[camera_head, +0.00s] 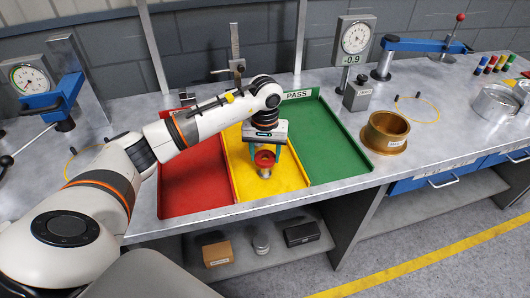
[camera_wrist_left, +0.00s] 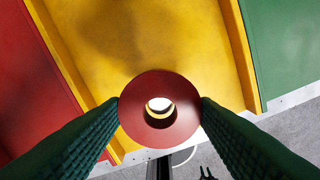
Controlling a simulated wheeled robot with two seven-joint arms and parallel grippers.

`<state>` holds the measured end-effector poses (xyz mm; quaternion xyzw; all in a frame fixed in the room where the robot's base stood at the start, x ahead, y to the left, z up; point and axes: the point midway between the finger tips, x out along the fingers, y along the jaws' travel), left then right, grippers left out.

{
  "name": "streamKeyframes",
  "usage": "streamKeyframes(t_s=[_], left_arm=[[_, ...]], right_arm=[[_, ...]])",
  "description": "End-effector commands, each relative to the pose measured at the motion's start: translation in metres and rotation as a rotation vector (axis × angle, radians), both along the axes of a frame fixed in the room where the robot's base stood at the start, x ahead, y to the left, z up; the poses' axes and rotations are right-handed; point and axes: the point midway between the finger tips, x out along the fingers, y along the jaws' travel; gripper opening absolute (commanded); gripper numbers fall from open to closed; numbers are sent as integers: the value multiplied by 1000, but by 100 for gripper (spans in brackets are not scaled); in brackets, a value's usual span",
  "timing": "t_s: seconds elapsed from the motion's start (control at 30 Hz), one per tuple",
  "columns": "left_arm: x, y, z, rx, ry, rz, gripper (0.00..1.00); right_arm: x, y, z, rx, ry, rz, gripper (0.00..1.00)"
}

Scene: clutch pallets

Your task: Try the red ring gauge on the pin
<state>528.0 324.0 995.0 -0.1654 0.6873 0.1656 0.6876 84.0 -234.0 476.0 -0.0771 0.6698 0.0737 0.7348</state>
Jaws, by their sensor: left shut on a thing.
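My left gripper (camera_head: 264,160) is over the front part of the yellow bay, pointing down. It is shut on the red ring gauge (camera_head: 264,158), which also shows in the left wrist view (camera_wrist_left: 133,115) between the two green ribbed fingers (camera_wrist_left: 160,112). A short silvery piece (camera_head: 265,174), likely the pin, shows just under the ring. In the left wrist view a bright round shape (camera_wrist_left: 159,104) shows through the ring's hole. I cannot tell whether the ring is around the pin or only above it. My right gripper is not in view.
A red bay (camera_head: 195,185) lies left of the yellow bay (camera_head: 290,179), and a green bay (camera_head: 335,140) marked PASS lies right. A brass ring (camera_head: 385,145) and a dial stand (camera_head: 355,40) are farther right. The bench's front edge is close to the gripper.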

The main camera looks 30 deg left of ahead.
Motion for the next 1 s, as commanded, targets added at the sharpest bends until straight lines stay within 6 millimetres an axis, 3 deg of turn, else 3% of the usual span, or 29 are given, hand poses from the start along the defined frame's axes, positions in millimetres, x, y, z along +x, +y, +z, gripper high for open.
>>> streamKeyframes(t_s=[1.0], left_arm=[[0,0,-2,0,-1,0,25]], right_arm=[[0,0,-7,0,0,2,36]])
